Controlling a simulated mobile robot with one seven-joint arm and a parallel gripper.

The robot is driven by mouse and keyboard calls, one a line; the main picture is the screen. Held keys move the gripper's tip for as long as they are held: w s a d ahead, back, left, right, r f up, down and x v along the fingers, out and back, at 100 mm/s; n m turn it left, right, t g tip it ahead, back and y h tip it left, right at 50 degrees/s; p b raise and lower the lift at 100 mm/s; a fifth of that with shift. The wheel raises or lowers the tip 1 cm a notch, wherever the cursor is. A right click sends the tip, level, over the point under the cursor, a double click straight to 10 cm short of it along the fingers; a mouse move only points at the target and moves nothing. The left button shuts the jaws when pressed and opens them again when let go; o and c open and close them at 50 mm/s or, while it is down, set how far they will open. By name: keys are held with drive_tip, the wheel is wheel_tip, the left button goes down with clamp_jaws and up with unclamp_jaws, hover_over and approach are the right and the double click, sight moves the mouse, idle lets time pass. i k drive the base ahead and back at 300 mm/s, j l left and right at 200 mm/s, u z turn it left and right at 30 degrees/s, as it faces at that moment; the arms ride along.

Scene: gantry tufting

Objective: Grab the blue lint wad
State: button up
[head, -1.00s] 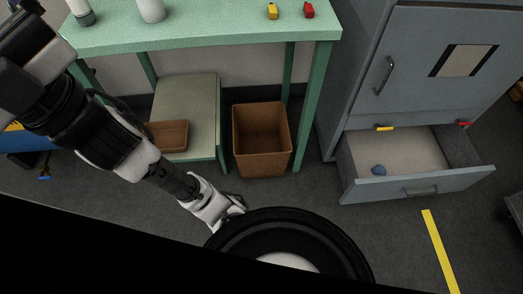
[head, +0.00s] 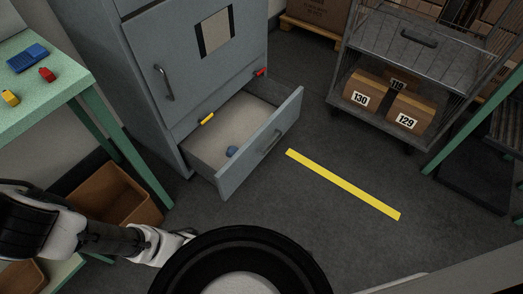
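The blue lint wad (head: 232,151) lies in the open bottom drawer (head: 226,184) of the grey cabinet, on the pale drawer floor close to the front panel. My gripper (head: 190,236) is low at the lower left, in front of and below the drawer and well apart from the wad. Its fingers are small and partly cut off by my dark round body part, so I cannot tell whether they are open.
A green table (head: 70,84) and brown bin (head: 118,196) stand left. A cart (head: 400,60) with numbered boxes stands right. Floor with a yellow stripe (head: 342,183) is clear.

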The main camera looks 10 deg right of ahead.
sight(231, 150)
drive_tip(key=l+u, duration=0.35)
drive_tip(key=l, duration=0.15)
drive_tip(key=i+l+u, duration=0.1)
drive_tip(key=l+u, duration=0.25)
drive_tip(key=l, duration=0.2)
